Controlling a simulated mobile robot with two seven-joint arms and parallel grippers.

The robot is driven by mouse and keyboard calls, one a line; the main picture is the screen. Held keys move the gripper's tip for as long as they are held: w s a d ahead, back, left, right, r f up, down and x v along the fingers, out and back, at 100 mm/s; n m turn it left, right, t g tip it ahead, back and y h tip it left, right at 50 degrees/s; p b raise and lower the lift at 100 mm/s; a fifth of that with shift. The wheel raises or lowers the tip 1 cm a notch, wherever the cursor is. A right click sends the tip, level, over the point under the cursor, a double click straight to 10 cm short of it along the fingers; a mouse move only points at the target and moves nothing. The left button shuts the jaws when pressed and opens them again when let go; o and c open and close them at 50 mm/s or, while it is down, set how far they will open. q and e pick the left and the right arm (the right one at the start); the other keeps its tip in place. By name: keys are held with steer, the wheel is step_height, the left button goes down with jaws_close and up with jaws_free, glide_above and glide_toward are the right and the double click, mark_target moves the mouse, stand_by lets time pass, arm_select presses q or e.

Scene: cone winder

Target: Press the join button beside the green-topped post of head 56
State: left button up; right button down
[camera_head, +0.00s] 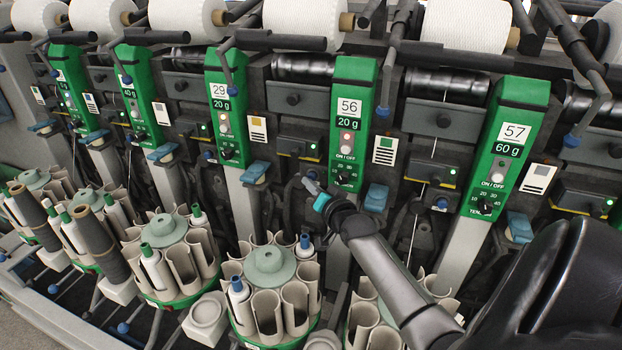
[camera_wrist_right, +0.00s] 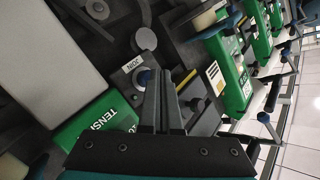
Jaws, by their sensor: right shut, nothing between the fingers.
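The green-topped post of head 56 (camera_head: 348,125) stands right of centre in the head view, marked 56 and 20 g. My right gripper (camera_head: 309,184) is just left of its lower part, shut and empty. In the head view the gripper tip largely covers the button area. My left gripper is not in view.
Post 57 (camera_head: 505,145) stands to the right and post 29 (camera_head: 227,105) to the left, each with similar controls. White yarn cones (camera_head: 305,20) line the top. A yellow-striped box adjoins the fingers in the wrist view.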

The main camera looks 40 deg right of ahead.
steer(key=shift+w+d, duration=0.2)
steer(key=shift+d, duration=0.2)
stand_by(0.6)
steer(key=shift+a, duration=0.1)
steer(key=shift+s+a+p, duration=0.4)
steer(key=shift+a+p, duration=0.25)
steer(key=shift+a, duration=0.05)
